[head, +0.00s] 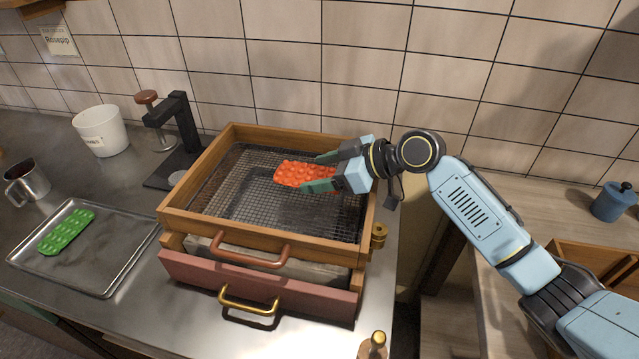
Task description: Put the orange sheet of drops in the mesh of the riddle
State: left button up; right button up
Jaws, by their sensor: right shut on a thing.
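The orange sheet of drops (292,174) is in the head view, over the mesh of the riddle. My right gripper (318,172) is shut on its right end, with the green fingers on either side. My left gripper is not in view.
A metal tray (95,283) with a green sheet of drops (67,232) lies at left. A white tub (100,130), a metal mug (27,182) and a black press (178,140) stand behind. A drawer with a brass handle (250,306) sits below the riddle.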

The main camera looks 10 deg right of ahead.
aim_at(322, 195)
notch_tip(322, 195, down, 3)
jog(key=shift+f, duration=0.35)
jog(key=o, duration=1.1)
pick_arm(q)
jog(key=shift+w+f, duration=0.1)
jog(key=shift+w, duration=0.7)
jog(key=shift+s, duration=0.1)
pick_arm(e)
jog(key=shift+s+d+r, duration=0.1)
jog(key=shift+d+r, duration=0.15)
jog(key=shift+r, duration=0.05)
pick_arm(q)
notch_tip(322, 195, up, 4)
jog(key=p, duration=0.3)
jog(key=shift+p, duration=0.4)
pick_arm(e)
jog(key=v, duration=1.1)
jog(key=shift+s+d, duration=0.15)
